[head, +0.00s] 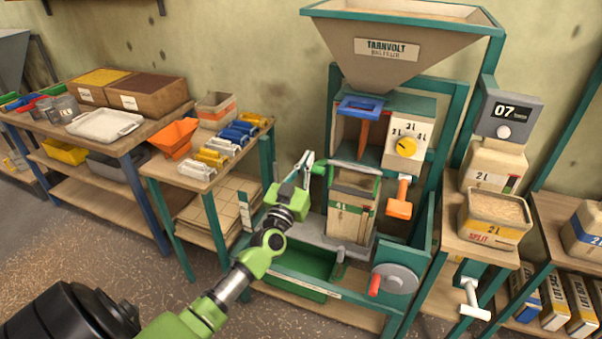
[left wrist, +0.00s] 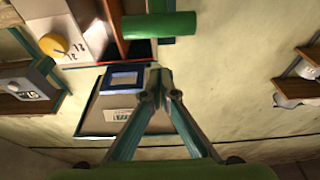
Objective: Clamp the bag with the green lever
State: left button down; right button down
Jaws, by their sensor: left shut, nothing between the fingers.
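A paper bag (head: 350,212) marked 4L stands upright under the filler's spout, its top at a frame with a green bar. The green lever (head: 319,170) sticks out to the left of the bag's mouth. In the left wrist view a green cylinder (left wrist: 172,24), which looks like the lever's grip, lies just beyond my fingertips. My left gripper (head: 308,158) is shut and empty, close beside the lever's end. In the left wrist view its fingers (left wrist: 160,88) meet at the tips. Whether they touch the lever I cannot tell. My right gripper is not in view.
The hopper (head: 385,50), blue slide (head: 361,107), yellow dial (head: 407,147) and orange handle (head: 399,199) surround the bag. A grey crank wheel (head: 394,280) sits below right. A bench with coloured clips (head: 238,131) stands left; a scale (head: 505,115) stands right.

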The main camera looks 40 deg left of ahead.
pick_arm(q)
jog(key=shift+w+a+f+b, duration=0.15)
jog(key=shift+w+f+b, duration=0.25)
jog(key=shift+f, duration=0.5)
jog(key=shift+w+a+f+b, duration=0.1)
jog(key=shift+w+f+b, duration=0.25)
jog(key=shift+f, duration=0.5)
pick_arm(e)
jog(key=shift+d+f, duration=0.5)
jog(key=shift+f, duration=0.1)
pick_arm(q)
jog(key=shift+w, duration=0.1)
jog(key=shift+f, duration=0.1)
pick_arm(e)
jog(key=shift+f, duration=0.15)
